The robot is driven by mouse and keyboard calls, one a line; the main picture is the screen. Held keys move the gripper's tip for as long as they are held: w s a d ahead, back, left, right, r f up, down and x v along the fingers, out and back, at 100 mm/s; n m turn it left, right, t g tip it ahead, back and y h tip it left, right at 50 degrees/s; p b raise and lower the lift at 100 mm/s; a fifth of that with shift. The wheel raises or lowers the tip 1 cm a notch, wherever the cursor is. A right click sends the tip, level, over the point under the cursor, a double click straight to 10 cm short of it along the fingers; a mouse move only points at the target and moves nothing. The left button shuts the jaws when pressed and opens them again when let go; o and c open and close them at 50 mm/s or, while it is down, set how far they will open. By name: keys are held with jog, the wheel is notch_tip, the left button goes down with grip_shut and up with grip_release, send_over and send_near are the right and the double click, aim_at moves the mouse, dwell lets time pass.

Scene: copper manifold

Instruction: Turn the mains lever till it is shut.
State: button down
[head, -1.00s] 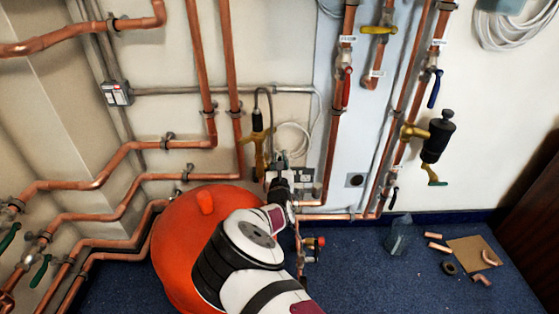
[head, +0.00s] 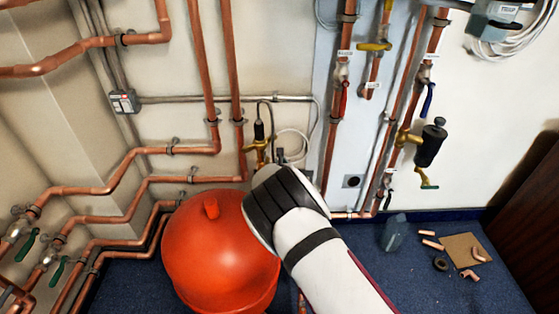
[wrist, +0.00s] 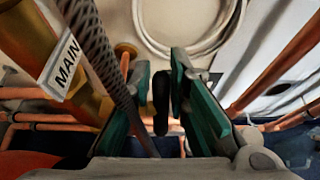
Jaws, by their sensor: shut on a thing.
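In the wrist view, a white tag reading "MAIN" (wrist: 62,72) hangs by a brass fitting (wrist: 32,35) at the left. A dark, narrow lever (wrist: 161,103) stands between the green-padded fingers of my gripper (wrist: 160,82), which is shut on it. A grey braided hose (wrist: 98,45) passes just left of the fingers. In the head view, the brass fitting (head: 258,146) shows just above my forearm. My gripper and the lever are hidden behind the arm there. How far the lever is turned cannot be told.
A big orange tank (head: 212,255) stands left of my arm. Copper pipes run along the wall on both sides. A red-handled valve (head: 343,98) and a black filter (head: 431,145) are at the right.

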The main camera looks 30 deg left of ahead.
jog(key=b, duration=0.1)
jog(key=g+h, duration=0.1)
jog(key=g+b, duration=0.1)
jog(key=shift+w+a+f+b, duration=0.25)
jog(key=shift+b, duration=0.05)
jog(key=g+b, duration=0.1)
jog(key=g+h+b, duration=0.1)
jog(key=b, duration=0.1)
jog(key=shift+w+f+h, duration=0.15)
jog(key=shift+f+h, duration=0.05)
jog(key=shift+h, duration=0.1)
jog(key=shift+g+b, duration=0.4)
jog(key=c, duration=1.5)
grip_release()
jog(key=shift+r, duration=0.15)
jog(key=shift+s+d+r, duration=0.1)
jog(key=shift+s+r, duration=0.25)
jog(key=shift+r, duration=0.2)
jog(key=v, duration=1)
jog(key=shift+s+r, duration=0.2)
